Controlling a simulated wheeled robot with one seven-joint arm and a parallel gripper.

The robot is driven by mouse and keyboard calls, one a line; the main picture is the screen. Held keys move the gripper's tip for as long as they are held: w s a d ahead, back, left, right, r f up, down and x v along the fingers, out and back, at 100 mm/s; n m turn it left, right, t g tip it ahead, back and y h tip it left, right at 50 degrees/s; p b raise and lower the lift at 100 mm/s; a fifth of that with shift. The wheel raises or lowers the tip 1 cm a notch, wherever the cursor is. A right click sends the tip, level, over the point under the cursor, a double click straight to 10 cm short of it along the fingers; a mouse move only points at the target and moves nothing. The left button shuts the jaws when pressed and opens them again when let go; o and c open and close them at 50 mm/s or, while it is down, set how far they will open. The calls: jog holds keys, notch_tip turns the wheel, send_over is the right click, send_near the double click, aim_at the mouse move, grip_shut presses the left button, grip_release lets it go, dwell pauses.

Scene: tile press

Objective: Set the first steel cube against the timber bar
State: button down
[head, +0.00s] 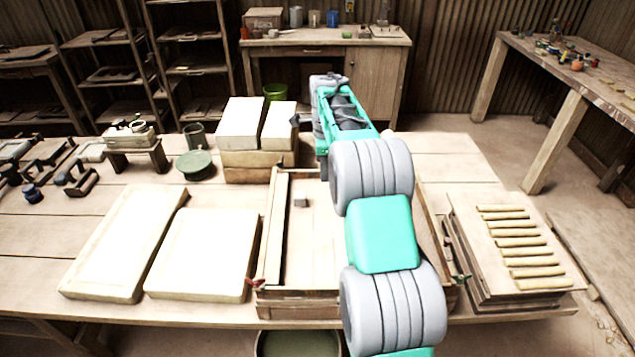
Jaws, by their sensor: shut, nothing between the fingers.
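The small grey steel cube (300,202) sits on the pale floor of the wooden press frame (298,303), in its left half. A long pale timber bar (274,240) runs front to back along the frame's left side. The cube is just right of the bar, towards its far end, with what looks like a narrow gap between them. My gripper (325,174) is beyond and to the right of the cube, mostly hidden by my arm. It is shut and empty, apart from the cube. My arm covers much of the frame's right half, so any other cubes there are hidden.
Pale blocks (240,124) stand on a wooden box behind the frame. Two pale slabs (203,252) lie to its left. A board with several clay rolls (520,242) stands to its right. A green round stand (195,164) is farther left.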

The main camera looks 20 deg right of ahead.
aim_at(302, 195)
notch_tip(302, 195, down, 9)
jog(key=shift+p, duration=0.65)
jog(key=a, duration=0.1)
jog(key=w+a+p, duration=0.1)
jog(key=a, duration=0.1)
jog(key=shift+w+r, duration=0.1)
jog(key=shift+r, duration=0.1)
jog(key=shift+w+a, duration=0.2)
jog(key=shift+a, duration=0.2)
jog(key=shift+w+a+f, duration=0.1)
jog(key=shift+w+a, duration=0.15)
jog(key=shift+a, duration=0.35)
jog(key=shift+w+a, duration=0.2)
jog(key=shift+a, duration=0.4)
